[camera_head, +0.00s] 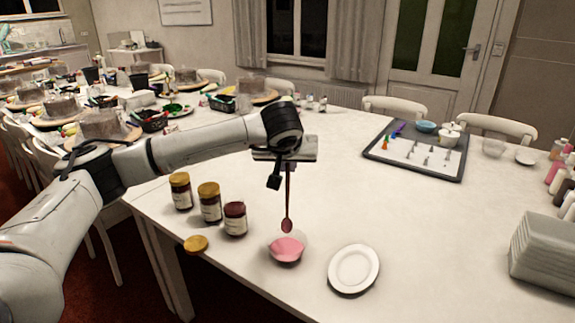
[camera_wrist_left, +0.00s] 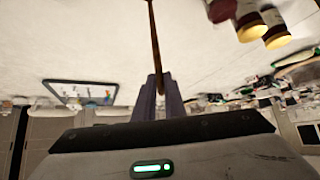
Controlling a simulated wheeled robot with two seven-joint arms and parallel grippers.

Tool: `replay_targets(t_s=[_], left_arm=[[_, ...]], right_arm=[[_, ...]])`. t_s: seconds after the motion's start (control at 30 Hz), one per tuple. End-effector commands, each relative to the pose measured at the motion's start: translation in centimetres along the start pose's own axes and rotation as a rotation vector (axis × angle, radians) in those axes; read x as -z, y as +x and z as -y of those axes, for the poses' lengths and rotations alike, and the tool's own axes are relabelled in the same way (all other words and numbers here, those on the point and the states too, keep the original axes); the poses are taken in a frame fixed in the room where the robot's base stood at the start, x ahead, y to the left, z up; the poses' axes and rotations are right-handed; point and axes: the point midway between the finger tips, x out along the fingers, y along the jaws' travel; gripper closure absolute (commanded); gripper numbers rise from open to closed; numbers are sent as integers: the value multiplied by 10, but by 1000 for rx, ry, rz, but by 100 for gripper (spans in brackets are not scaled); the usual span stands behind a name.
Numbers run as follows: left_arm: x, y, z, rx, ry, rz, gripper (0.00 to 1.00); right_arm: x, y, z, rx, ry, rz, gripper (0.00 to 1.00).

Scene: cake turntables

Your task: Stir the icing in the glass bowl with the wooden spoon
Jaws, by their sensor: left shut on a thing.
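The wooden spoon (camera_head: 288,200) is dark reddish-brown and hangs upright from my left gripper (camera_head: 289,164), bowl end down. In the left wrist view my left gripper (camera_wrist_left: 157,92) is shut on the handle of the spoon (camera_wrist_left: 154,40). The small glass bowl with pink icing (camera_head: 287,249) stands on the table near its front edge. The spoon's tip is at the bowl's back rim in the picture; I cannot tell whether it is above the bowl or just inside. My right gripper is not in view.
Several jars (camera_head: 210,203) stand left of the bowl, with a gold lid (camera_head: 196,244) in front of them. A white plate (camera_head: 354,269) lies to the bowl's right. A dark-rimmed tray (camera_head: 452,177) with piping nozzles lies at the back right. The table's middle is clear.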

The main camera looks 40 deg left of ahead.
Motion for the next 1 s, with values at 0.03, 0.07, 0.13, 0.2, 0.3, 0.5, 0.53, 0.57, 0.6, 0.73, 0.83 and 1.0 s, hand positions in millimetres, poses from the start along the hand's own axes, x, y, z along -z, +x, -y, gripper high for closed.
replay_targets(t_s=[0.03,0.07,0.13,0.2,0.3,0.5,0.53,0.57,0.6,0.73,0.83,1.0], left_arm=[[0,0,0,0,0,0,100],[0,0,0,0,0,0,100],[0,0,0,0,0,0,100],[0,0,0,0,0,0,100],[0,0,0,0,0,0,100],[12,-12,0,0,0,-1,100],[14,-14,0,-1,0,-1,100],[17,-17,0,0,0,-1,100],[21,-21,0,0,0,-1,100],[32,-32,0,0,0,0,100],[36,-37,0,1,0,0,100],[35,-36,0,1,0,0,100]], right_arm=[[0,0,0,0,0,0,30],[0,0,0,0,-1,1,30],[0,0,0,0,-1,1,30],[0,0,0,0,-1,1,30],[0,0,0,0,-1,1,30],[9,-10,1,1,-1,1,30],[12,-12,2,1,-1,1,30],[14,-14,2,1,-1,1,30],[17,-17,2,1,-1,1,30],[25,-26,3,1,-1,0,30],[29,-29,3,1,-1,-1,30],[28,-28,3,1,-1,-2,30]])
